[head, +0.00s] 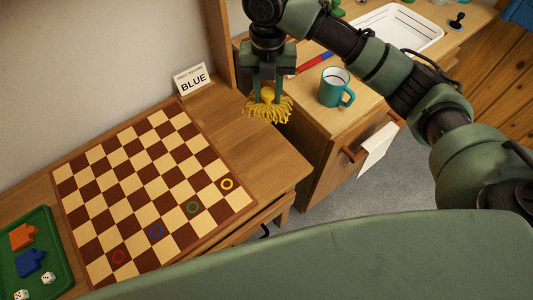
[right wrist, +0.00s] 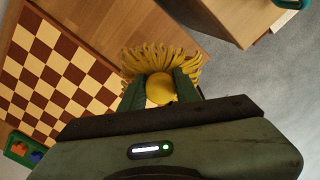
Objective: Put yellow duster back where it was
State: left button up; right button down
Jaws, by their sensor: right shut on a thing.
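The yellow duster (head: 268,104) hangs from my right gripper (head: 268,88), its strands pointing down. The gripper is shut on its yellow knob, which shows between the fingers in the right wrist view (right wrist: 160,88). The duster is over the right back part of the wooden table (head: 262,150), near the cabinet; I cannot tell whether its strands touch the wood. The checkered board (head: 150,190) lies on the table to the left of the duster. It has a yellow ring (head: 227,184), a green ring (head: 193,208), a blue ring (head: 156,231) and a red ring (head: 118,257) along its front edge. My left gripper is not in view.
A card reading BLUE (head: 191,79) stands behind the board. A green tray (head: 48,222) with puzzle pieces and dice is at the left.

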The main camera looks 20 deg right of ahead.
jog(key=shift+w+a+f+n, duration=0.1)
jog(key=shift+w+f+n, duration=0.1)
jog(key=shift+f+n, duration=0.5)
notch_tip(320, 180, down, 19)
jog(key=shift+f, duration=0.15)
jog(key=shift+f, duration=0.15)
jog(key=c, duration=1)
grip_release()
jog(key=shift+c, duration=0.2)
notch_tip(320, 180, up, 12)
jog(key=shift+r, duration=0.2)
